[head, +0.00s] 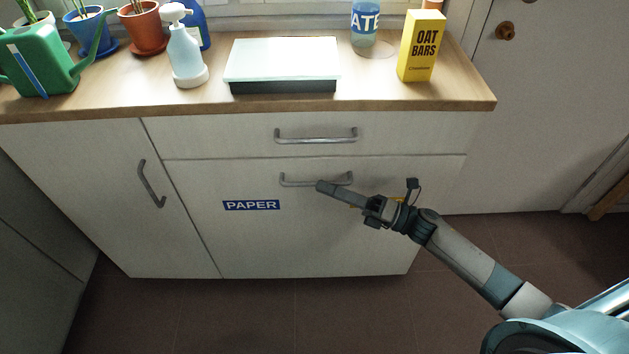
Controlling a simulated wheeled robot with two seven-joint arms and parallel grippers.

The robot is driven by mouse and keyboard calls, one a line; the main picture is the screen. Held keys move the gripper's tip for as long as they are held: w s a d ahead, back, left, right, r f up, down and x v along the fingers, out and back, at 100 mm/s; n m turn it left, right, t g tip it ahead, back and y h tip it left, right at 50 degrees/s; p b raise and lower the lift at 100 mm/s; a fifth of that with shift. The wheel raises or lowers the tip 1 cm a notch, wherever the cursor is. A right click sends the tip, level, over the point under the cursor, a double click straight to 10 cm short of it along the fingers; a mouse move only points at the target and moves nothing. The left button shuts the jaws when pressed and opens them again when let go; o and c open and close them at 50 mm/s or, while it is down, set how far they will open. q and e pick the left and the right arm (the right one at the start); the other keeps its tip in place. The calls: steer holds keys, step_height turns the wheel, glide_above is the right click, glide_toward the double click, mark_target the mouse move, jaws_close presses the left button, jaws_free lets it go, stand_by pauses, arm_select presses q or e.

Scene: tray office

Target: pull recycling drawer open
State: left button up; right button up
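The large lower drawer front (300,240) carries a blue PAPER label (251,205) on its left and a mostly hidden yellow label on its right, behind my arm. Its metal bar handle (297,182) runs across near the top edge. The drawer front looks flush with the cabinet. My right gripper (322,187) reaches in from the right, with its fingertips over the middle of this handle. The view does not show whether the fingers are apart or closed, or whether they touch the bar. My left gripper is out of view.
Above is a shallower drawer with its own handle (316,136). A cabinet door with a handle (151,184) is at the left. The wooden counter (292,104) holds a spray bottle (187,57), a flat white-topped box (282,60) and an oat bars box (421,46). The floor in front looks clear.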

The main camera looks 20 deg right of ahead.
mark_target(314, 184)
steer(key=x, duration=0.3)
steer(key=shift+a, duration=0.1)
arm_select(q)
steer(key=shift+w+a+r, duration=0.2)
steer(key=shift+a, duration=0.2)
arm_select(e)
steer(key=shift+w+a, duration=0.25)
